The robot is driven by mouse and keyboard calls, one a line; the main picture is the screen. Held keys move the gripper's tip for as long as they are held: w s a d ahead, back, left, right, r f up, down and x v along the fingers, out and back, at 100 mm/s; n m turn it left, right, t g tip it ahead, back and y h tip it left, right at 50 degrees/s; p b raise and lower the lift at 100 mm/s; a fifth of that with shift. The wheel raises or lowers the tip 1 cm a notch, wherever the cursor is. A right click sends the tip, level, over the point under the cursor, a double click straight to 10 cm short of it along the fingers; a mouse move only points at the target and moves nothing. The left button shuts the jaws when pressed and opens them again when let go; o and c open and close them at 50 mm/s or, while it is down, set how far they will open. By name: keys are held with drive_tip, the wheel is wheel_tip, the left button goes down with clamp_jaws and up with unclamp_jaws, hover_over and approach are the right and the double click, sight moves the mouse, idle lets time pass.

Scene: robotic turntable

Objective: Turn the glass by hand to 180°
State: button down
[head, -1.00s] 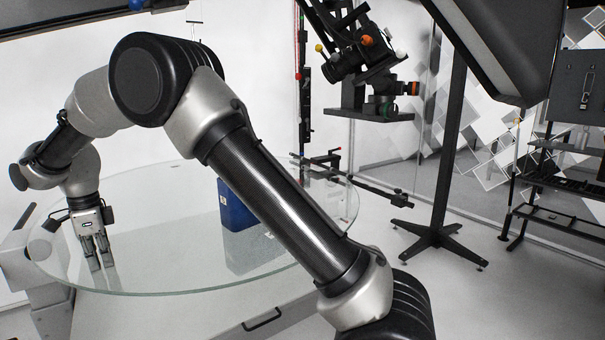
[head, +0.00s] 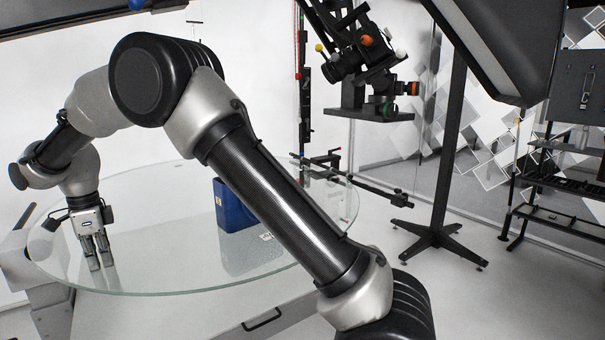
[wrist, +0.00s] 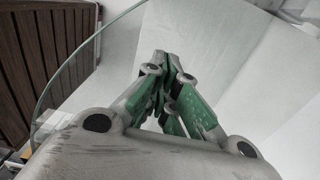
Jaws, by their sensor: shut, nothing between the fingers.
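The glass is a large round clear disc (head: 165,235), lying level across the left half of the head view. Its curved rim (wrist: 88,42) also shows in the wrist view. A dark blue box (head: 231,205) stands on the glass, partly hidden behind my arm. My gripper (head: 103,268) points down over the left part of the glass, inside the rim. Its fingers are shut with nothing between them. The fingertips look at or close to the glass surface; contact cannot be told. In the wrist view the green-padded fingers (wrist: 170,64) come together.
A black stand with camera gear (head: 370,75) rises behind the glass on the right. A black rack (head: 565,185) stands at the far right. A brown slatted panel (wrist: 45,45) shows outside the rim in the wrist view. The glass around my gripper is clear.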

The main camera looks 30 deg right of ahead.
drive_tip(key=shift+r, duration=3)
